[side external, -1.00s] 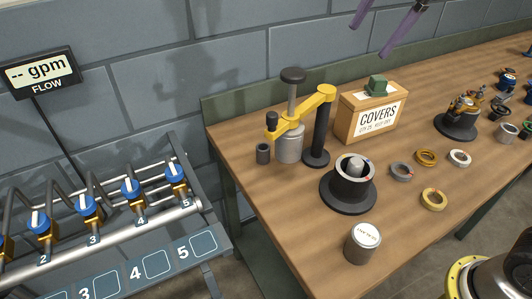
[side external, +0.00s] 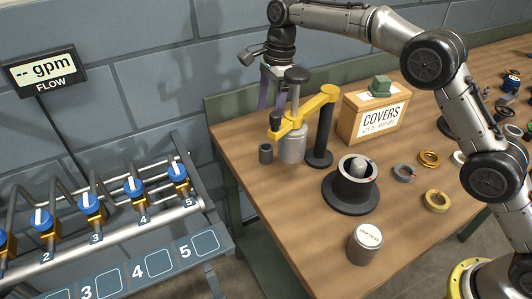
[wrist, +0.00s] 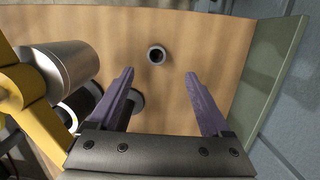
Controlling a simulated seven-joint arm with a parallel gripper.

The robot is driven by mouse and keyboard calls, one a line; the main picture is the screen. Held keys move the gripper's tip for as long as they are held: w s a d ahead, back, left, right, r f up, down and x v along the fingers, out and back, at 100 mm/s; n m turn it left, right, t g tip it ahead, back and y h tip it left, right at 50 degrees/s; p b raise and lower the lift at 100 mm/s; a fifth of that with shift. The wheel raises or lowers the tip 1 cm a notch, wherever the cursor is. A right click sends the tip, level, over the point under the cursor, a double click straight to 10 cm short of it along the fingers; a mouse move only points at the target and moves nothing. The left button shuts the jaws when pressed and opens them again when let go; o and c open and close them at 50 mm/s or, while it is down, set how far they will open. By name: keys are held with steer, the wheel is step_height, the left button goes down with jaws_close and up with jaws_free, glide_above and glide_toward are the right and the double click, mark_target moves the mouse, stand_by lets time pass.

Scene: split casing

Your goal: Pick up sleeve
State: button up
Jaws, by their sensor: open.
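The sleeve seems to be the small dark grey hollow cylinder (side external: 265,153), standing upright on the bench left of the press. In the wrist view it is a dark ring (wrist: 156,54) with a black bore, seen from above on bare wood. My gripper (side external: 271,108) hangs above the bench's back left corner, higher than the sleeve and close beside the yellow press arm. In the wrist view my gripper (wrist: 160,74) has its purple fingers wide apart with nothing between them. The sleeve shows beyond the tips, roughly centred between them, apart from both.
The press with its yellow arm (side external: 306,110) and silver cylinder (side external: 293,148) stands close right of the sleeve. A covers box (side external: 372,115), a black round housing (side external: 351,188), a labelled canister (side external: 365,244) and several rings share the bench. Bench in front of the sleeve is clear.

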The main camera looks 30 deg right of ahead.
glide_above(266, 147)
step_height(266, 147, down, 6)
steer(key=shift+s+a+f, duration=0.1)
steer(key=shift+s+f, duration=0.1)
steer(key=shift+f, duration=0.75)
steer(key=shift+s+a+f, duration=0.15)
steer(key=shift+s+f, duration=0.1)
steer(key=shift+f, duration=0.75)
steer(key=shift+s+a+f, duration=0.1)
steer(key=shift+s+f, duration=0.1)
steer(key=shift+f, duration=0.75)
steer(key=shift+r, duration=0.1)
jaws_close()
